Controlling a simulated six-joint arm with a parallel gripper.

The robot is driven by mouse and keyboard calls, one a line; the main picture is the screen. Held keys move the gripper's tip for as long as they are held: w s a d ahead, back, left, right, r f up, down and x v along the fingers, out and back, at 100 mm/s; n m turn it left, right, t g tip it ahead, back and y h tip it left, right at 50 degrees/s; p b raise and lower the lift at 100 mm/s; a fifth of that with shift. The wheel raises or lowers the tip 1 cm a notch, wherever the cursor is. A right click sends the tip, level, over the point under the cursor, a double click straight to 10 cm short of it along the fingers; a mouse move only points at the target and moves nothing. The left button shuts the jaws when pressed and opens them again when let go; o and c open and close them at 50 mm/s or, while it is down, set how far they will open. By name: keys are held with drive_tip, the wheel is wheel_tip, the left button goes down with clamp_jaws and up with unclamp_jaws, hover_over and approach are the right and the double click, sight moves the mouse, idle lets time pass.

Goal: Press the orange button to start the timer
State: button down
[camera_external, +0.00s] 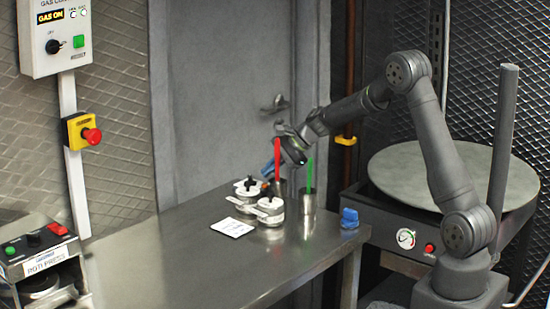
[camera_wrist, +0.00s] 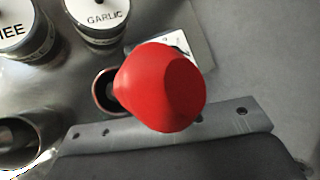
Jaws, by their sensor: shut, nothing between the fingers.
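I cannot make out an orange button or a timer clearly in either view. My gripper (camera_external: 285,145) is over the back of the steel table, above the jars and cups, pointing downward; its fingers are small and partly behind a red upright handle (camera_external: 280,160). It is shut and empty. In the wrist view the rounded red end (camera_wrist: 160,88) of a handle fills the middle and hides much of what lies behind it. A pale panel (camera_wrist: 178,42) shows partly behind it; I cannot tell what it is.
A blue object (camera_external: 349,218) sits at the table's right edge. The table's front left (camera_external: 170,265) is clear.

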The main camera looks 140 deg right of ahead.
drive_tip(key=shift+r, duration=1.5)
drive_tip(key=shift+f, duration=0.1)
drive_tip(key=r, duration=0.5)
drive_tip(key=shift+s+d, duration=0.2)
